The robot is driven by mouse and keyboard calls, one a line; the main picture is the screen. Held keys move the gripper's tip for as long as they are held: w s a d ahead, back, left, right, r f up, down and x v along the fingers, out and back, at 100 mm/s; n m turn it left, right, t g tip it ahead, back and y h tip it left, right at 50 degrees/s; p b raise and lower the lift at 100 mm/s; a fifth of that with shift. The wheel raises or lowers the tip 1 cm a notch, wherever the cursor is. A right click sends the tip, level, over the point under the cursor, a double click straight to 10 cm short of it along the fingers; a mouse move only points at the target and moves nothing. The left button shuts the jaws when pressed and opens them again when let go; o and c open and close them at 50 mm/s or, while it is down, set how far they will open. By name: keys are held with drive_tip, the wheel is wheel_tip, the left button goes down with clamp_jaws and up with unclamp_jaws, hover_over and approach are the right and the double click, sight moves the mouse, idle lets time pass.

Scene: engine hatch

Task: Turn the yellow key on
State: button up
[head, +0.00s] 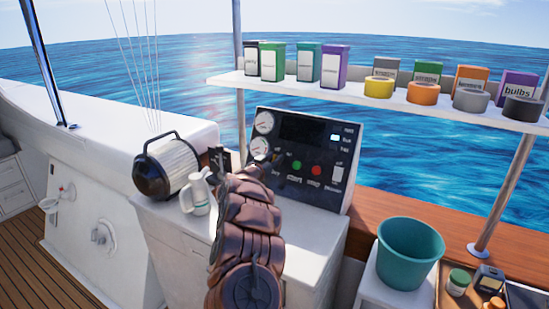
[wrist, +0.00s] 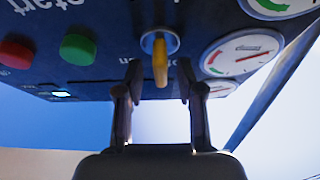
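The yellow key (wrist: 160,62) sits in a round metal switch on the dark control panel (head: 312,152). In the wrist view it points down the picture, between a green button and the gauges. My gripper (wrist: 160,82) is open, with one finger on each side of the key's line. The fingertips are close to the key's lower end, and I see no clear contact.
The panel carries a green button (head: 297,165), a red button (head: 317,170) and gauges (head: 263,122). A lantern-like device (head: 170,165) and a white jug (head: 198,195) stand left of my arm. A teal bucket (head: 408,255) stands at right. A loaded shelf (head: 300,86) hangs above.

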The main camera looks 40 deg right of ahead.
drive_tip(key=shift+w+d, duration=0.15)
drive_tip(key=shift+d, duration=0.25)
clamp_jaws()
idle(0.4)
